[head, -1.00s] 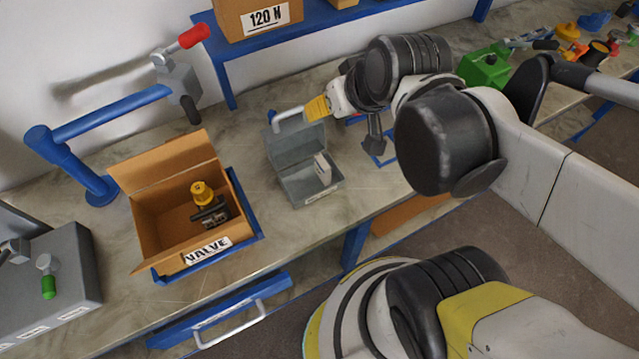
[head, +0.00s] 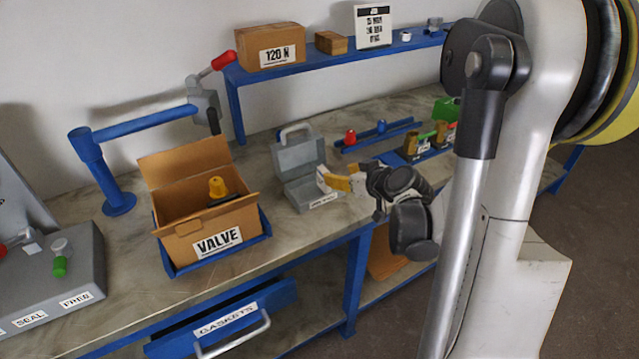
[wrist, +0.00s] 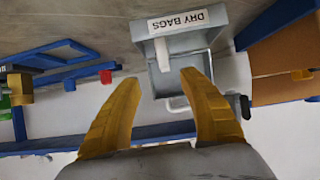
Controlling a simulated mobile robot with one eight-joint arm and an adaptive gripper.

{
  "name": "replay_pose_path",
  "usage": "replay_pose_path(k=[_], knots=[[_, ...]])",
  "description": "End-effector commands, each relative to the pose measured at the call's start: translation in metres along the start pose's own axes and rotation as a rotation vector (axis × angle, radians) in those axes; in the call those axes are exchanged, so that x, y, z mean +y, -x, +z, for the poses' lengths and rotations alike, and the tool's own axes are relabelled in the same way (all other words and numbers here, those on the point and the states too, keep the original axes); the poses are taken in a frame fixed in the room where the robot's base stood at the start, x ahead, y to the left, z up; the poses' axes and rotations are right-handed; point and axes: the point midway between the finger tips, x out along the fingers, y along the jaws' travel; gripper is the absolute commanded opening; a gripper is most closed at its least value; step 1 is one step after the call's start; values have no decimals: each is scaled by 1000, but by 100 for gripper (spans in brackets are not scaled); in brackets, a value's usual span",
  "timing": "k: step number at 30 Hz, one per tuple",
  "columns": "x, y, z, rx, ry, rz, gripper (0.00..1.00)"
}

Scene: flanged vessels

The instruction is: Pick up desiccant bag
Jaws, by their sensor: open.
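A grey open case (head: 296,158) labelled DRY BAGS stands on the bench, its lid raised at the back with a handle on top. It also shows upside down in the wrist view (wrist: 190,41). A white desiccant bag (wrist: 162,54) stands inside it, towards one side. In the head view the bag is mostly hidden by my fingers. My gripper (head: 326,179) has yellow fingers and is at the right side of the case. In the wrist view my gripper (wrist: 160,78) is open and empty, with the bag beyond and between its fingertips.
A cardboard VALVE box (head: 190,232) with a yellow-topped valve stands left of the case. A blue shelf (head: 330,56) with a 120 N box (head: 270,46) is behind. A blue rack (head: 375,140) lies behind my gripper. A blue GASKETS drawer (head: 220,320) is below the bench top.

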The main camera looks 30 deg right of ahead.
Motion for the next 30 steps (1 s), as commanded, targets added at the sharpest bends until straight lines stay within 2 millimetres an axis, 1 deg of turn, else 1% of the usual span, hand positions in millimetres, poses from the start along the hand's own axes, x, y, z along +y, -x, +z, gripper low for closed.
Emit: replay_pose_path(k=[1,3,10,14,16,19,24,25,26,27,29,30], knots=[[-1,-11,2,0,2,-2,50],[-1,-22,2,0,2,-1,50],[-5,-42,0,-1,1,-2,50],[-10,-63,-1,-1,1,-3,50],[-9,-74,-1,-1,2,-1,50],[-9,-81,-3,-1,0,-1,50],[-9,-80,-4,-1,0,0,50],[-9,-80,-4,-1,0,0,45],[-8,-80,-4,-1,0,0,36],[-8,-80,-4,-1,0,0,24],[-8,-80,-4,-1,0,0,5],[-8,-80,-4,-1,0,0,0]])
